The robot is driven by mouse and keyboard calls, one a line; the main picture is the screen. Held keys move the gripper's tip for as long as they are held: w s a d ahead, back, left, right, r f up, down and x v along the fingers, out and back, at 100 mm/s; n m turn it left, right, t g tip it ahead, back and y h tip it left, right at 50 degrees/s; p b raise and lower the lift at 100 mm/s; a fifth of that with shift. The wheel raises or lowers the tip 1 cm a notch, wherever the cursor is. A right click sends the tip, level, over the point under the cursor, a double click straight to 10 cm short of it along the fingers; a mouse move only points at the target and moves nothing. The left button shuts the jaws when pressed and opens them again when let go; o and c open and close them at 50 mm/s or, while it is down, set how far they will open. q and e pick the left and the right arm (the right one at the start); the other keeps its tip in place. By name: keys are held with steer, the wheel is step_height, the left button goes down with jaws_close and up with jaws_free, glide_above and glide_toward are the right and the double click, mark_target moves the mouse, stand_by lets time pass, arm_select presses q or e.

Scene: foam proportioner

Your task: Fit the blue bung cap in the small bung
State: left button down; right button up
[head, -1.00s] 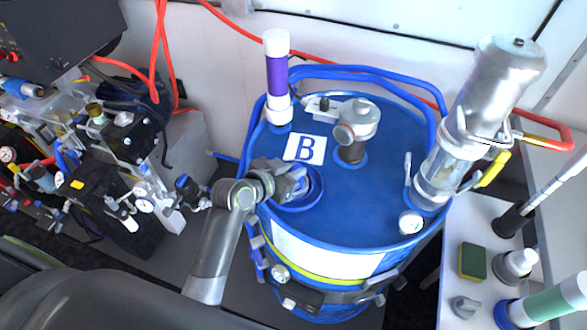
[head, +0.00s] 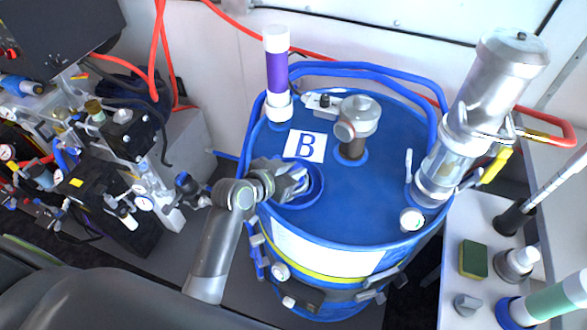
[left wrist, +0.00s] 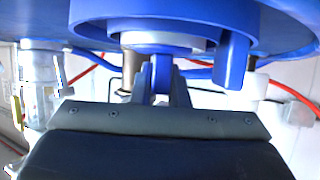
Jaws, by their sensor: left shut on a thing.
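The blue drum (head: 390,205) stands upright, with a round blue raised ring (head: 319,187) on the near left of its lid. My left gripper (head: 298,184) is at this ring, reaching in from the left, and covers much of its inside. In the left wrist view its fingers (left wrist: 160,88) are shut on a small blue part (left wrist: 162,66), which looks like the blue bung cap. A grey ring (left wrist: 190,43) and a blue ring wall (left wrist: 100,32) show just beyond it. I cannot tell whether the cap is seated in the small bung. My right gripper is not in view.
On the lid stand a purple-and-white tube (head: 277,75), a grey fitting on a brown stem (head: 357,120) and a tall silver pump with a clear cylinder (head: 495,80). Blue rails (head: 350,70) run behind. A white side table (head: 452,275) is at right.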

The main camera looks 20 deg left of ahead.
arm_select(q)
steer(key=c, duration=1.7)
jaws_free()
steer(key=shift+p+v, duration=0.7)
steer(key=shift+v, duration=0.1)
steer(key=shift+p+v, duration=1.05)
steer(key=shift+v, duration=1)
steer(key=shift+p+v, duration=1.1)
steer(key=shift+v, duration=1.6)
